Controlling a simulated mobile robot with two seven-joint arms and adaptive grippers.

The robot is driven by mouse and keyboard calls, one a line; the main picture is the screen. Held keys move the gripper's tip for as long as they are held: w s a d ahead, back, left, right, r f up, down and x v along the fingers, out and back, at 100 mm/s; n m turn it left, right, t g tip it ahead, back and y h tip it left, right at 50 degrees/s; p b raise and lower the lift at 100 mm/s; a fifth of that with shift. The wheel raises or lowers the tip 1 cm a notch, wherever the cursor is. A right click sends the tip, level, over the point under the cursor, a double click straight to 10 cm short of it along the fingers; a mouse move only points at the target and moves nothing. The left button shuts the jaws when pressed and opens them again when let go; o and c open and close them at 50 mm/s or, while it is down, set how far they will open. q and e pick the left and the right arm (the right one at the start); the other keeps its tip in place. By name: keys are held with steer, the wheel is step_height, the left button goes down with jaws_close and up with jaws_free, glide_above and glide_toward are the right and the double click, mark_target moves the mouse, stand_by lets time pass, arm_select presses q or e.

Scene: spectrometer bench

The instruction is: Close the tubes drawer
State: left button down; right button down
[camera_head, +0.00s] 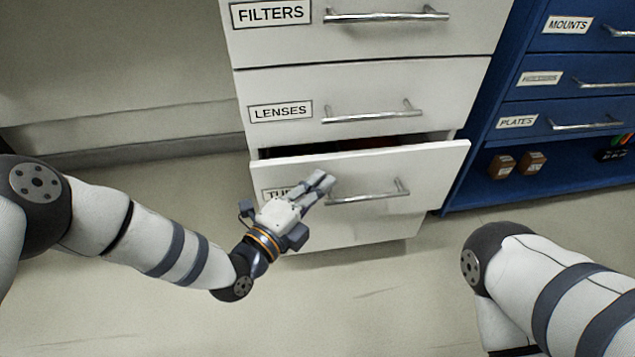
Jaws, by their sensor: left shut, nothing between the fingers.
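The tubes drawer (425,165) is the lowest drawer of the white cabinet. It stands a little way open, with a dark gap along its top edge. Its label is partly covered by my left gripper, and only the first letters show. My left gripper (325,182) is shut and empty. Its fingertips are in front of the drawer face, near the left end of the handle; I cannot tell whether they touch. My right arm shows at the lower right, but its gripper is out of view.
The lenses drawer (375,85) and the filters drawer (400,40) above are shut. A blue cabinet (515,85) stands at the right, with small brown boxes (502,166) on its open shelf. The floor (350,300) in front is clear.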

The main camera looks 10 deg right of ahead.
mark_target(307, 165)
arm_select(q)
steer(key=shift+w, duration=0.8)
steer(key=w+b, duration=0.2)
steer(key=w, duration=0.2)
steer(key=shift+w+f, duration=0.1)
steer(key=shift+w, duration=0.3)
steer(key=shift+w+a+r, duration=0.15)
steer(key=shift+r, duration=0.1)
